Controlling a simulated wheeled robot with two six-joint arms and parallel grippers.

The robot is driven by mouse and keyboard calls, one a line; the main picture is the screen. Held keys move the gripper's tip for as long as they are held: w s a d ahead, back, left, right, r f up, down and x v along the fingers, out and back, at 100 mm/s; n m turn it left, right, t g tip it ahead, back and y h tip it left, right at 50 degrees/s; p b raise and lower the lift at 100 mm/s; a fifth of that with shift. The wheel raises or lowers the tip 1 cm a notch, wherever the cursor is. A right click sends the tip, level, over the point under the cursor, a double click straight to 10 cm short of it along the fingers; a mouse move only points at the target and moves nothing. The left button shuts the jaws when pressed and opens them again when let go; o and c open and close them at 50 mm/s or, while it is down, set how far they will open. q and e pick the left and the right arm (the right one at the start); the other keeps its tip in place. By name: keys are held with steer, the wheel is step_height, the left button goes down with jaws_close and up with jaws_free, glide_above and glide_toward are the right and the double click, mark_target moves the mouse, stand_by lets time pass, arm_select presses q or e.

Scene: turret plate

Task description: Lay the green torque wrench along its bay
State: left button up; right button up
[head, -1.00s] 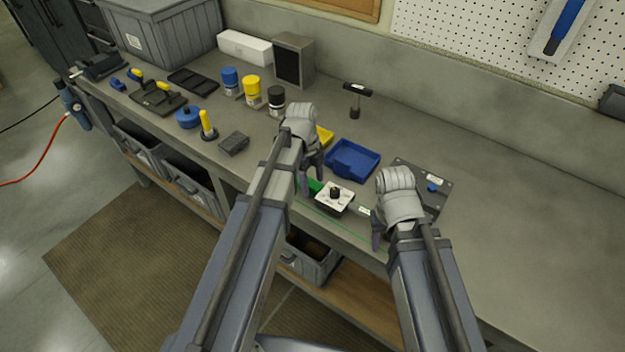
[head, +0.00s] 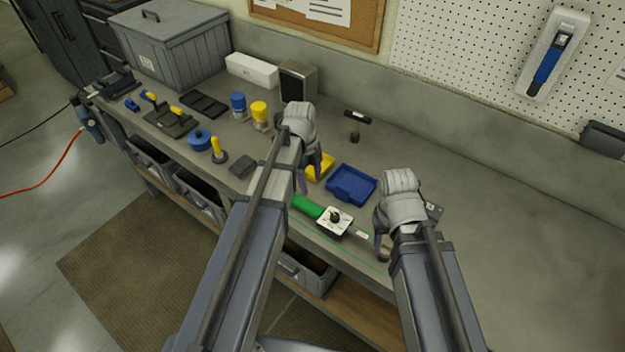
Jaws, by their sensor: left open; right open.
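The green torque wrench shows its green handle (head: 307,206) on the workbench near its front edge, between my grippers. A white square piece with a dark knob (head: 336,219) sits along the same line, and a grey length with a small white label continues right towards my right gripper. A thin green line runs on the bench in front of it, perhaps the bay's edge. My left gripper (head: 312,177) is open and empty, behind and left of the handle in the picture. My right gripper (head: 381,243) is open near the label; its far finger is mostly hidden. Contact cannot be told.
A blue tray (head: 351,184) and a yellow tray (head: 320,166) lie behind the wrench. A dark plate (head: 434,210) is mostly hidden by my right gripper. A black-headed tool (head: 356,124) stands farther back. A blue tool (head: 550,62) hangs on the pegboard.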

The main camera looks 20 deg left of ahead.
arm_select(q)
steer(key=s+d+n+y, duration=0.2)
steer(key=s+d+n, duration=1)
steer(key=n, duration=0.6)
steer(key=s, duration=0.2)
steer(key=shift+s+r+y, duration=0.4)
arm_select(e)
steer(key=shift+r, duration=0.4)
arm_select(q)
steer(key=shift+a, duration=0.15)
arm_select(e)
steer(key=shift+a, duration=0.15)
